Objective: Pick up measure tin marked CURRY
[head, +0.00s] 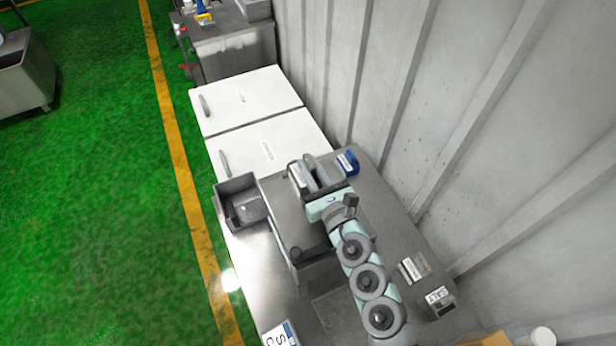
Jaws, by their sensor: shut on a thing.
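My gripper (314,174) is over the far part of the steel counter, near the grey box-shaped unit. It is shut on a small grey thing with a pale label (300,175), which looks like a measure tin. The fingers hide most of it, and I cannot read its label. I cannot tell whether it touches the surface below. The word CURRY is not legible anywhere in the head view. A blue tin with a white label (347,162) stands just right of my gripper, apart from it.
A tin marked SALT (439,299) and another labelled tin (412,269) stand on the counter at right, near the ribbed wall (480,120). An open grey bin (243,205) is at the counter's left edge. White lidded cabinets (245,100) lie beyond.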

